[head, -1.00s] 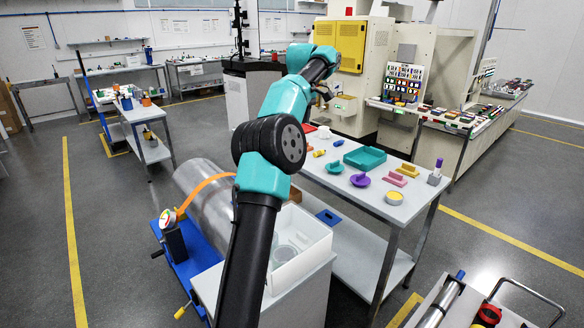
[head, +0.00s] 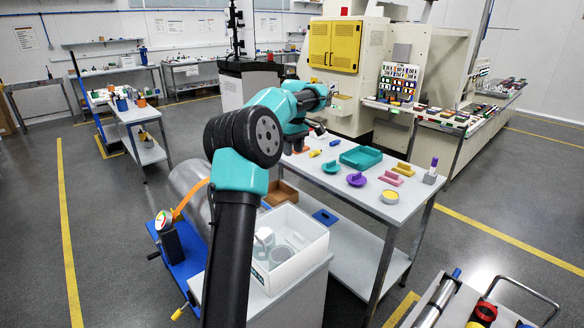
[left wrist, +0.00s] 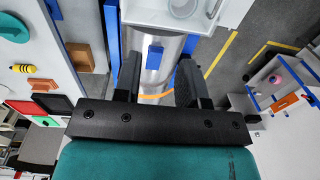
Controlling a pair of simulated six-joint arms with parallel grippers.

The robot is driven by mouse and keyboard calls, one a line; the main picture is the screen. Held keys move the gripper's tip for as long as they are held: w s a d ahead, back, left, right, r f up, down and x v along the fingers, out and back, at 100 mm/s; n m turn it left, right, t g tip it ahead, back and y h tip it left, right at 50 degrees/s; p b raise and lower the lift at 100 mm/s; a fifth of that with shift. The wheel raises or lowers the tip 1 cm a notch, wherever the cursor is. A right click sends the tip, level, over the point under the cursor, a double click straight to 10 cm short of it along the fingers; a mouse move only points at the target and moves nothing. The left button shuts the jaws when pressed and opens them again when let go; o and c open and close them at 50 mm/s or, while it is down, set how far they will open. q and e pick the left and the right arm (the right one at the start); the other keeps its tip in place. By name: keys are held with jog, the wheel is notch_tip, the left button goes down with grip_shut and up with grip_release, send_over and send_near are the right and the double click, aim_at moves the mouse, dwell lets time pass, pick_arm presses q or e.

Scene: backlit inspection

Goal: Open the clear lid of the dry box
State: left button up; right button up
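A white open-topped box (head: 318,250) stands on a low cabinet at the lower middle of the head view, with clear round jars inside. Its corner (left wrist: 208,18) also shows at the top of the left wrist view. I cannot make out a clear lid on it, and my left arm hides part of its left side. My right gripper is not in view.
A silver cylinder (head: 186,180) with an orange strap lies on a blue stand (head: 180,268) left of the box. The grey table (head: 402,210) holds a teal tray (head: 361,157) and several small coloured parts. A cart (head: 470,305) with rods stands at lower right.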

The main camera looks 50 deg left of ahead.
pick_arm(q)
notch_tip(320, 180, down, 7)
jog(key=shift+s, duration=0.2)
jog(key=shift+c, duration=0.2)
grip_shut()
dwell(1.3)
jog(key=shift+o, duration=0.2)
grip_release()
jog(key=shift+r, duration=0.15)
notch_tip(320, 180, up, 17)
jog(key=w, duration=0.1)
dwell(0.7)
